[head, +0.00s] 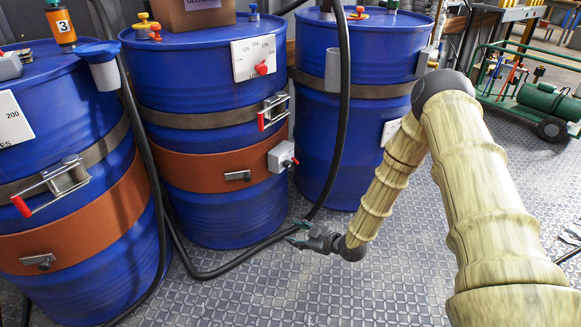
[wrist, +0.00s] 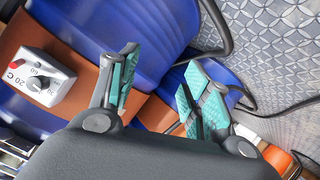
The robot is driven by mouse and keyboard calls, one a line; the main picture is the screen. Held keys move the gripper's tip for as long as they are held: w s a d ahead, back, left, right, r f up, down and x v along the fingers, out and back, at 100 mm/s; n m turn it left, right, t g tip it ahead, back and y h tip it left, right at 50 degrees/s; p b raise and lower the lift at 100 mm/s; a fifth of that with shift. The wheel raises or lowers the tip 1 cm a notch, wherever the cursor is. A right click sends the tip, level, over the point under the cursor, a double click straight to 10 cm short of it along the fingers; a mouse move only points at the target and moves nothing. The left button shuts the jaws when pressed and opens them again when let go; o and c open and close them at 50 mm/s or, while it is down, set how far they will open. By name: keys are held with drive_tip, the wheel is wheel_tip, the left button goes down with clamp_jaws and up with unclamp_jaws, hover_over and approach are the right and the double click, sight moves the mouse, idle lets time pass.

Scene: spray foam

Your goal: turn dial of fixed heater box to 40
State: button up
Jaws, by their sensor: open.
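The heater box (head: 281,156) is a small grey-white box on the orange-brown heater band of the middle blue drum. In the wrist view the heater box (wrist: 55,78) is at the left, with a round dial (wrist: 38,84) on its face. Printed marks such as "20 C" and "60" show near the dial; its exact setting is hard to read. My gripper (head: 299,231) is low in front of the drum, below and apart from the box. In the wrist view my gripper (wrist: 160,65) has its teal-padded fingers spread, with nothing between them.
Blue drums stand left (head: 75,270) and right (head: 318,165) of the middle drum (head: 215,215). A black hose (head: 213,274) runs along the floor and up between the drums. A green cart (head: 545,100) stands back right. The patterned floor (head: 390,285) in front is mostly clear.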

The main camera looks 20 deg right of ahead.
drive_tip(key=w+d+r+n+t+y, duration=0.2)
drive_tip(key=w+d+r+n, duration=0.25)
drive_tip(key=w+r, duration=0.25)
drive_tip(key=n+y, duration=0.2)
drive_tip(key=n, duration=0.3)
approach(290, 165)
drive_tip(key=shift+m+t, duration=0.25)
drive_tip(key=shift+t, duration=0.15)
drive_tip(key=b+x, duration=0.1)
drive_tip(key=x, duration=0.1)
drive_tip(key=b+x, duration=0.1)
drive_tip(key=x, duration=0.2)
drive_tip(key=f+b+x, duration=0.1)
drive_tip(key=b+x, duration=0.1)
drive_tip(key=x, duration=0.1)
drive_tip(key=shift+a, duration=0.15)
drive_tip(key=shift+w+a+r, duration=0.15)
drive_tip(key=shift+w+a, duration=0.2)
drive_tip(key=shift+w, duration=0.1)
drive_tip(key=shift+c, duration=0.2)
drive_tip(key=c, duration=1)
